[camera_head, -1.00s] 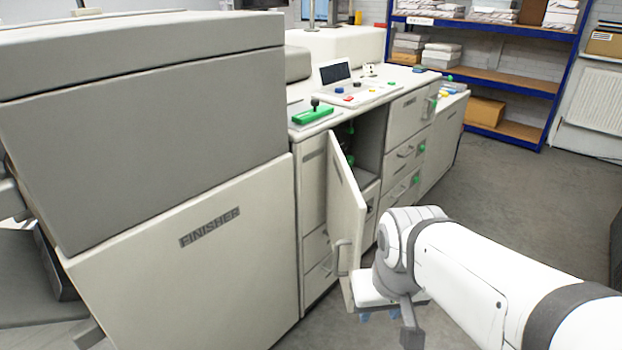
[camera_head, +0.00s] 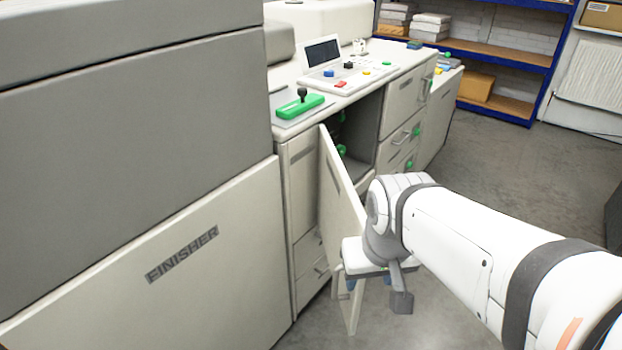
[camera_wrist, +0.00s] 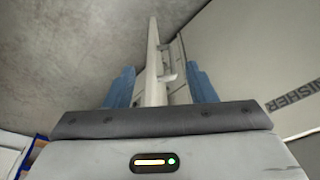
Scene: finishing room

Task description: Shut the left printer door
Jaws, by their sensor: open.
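The left printer door (camera_head: 338,185) is a tall pale panel standing ajar, swung out from the printer front. A dark interior shows behind it. My gripper (camera_head: 369,284) is at the lower part of the door's outer side and covers part of it, including most of its handle. In the wrist view, the blue fingers of my gripper (camera_wrist: 161,85) are apart, with the door (camera_wrist: 152,62) seen edge-on between them. The door handle (camera_wrist: 166,72) juts toward the right finger. I cannot tell whether a finger touches the door.
The large grey finisher (camera_head: 150,150) fills the left side. A control panel (camera_head: 350,78) and a green lever block (camera_head: 300,105) sit on the printer top. Drawers (camera_head: 400,140) lie right of the opening. Blue shelving (camera_head: 505,55) stands behind. The floor at right is clear.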

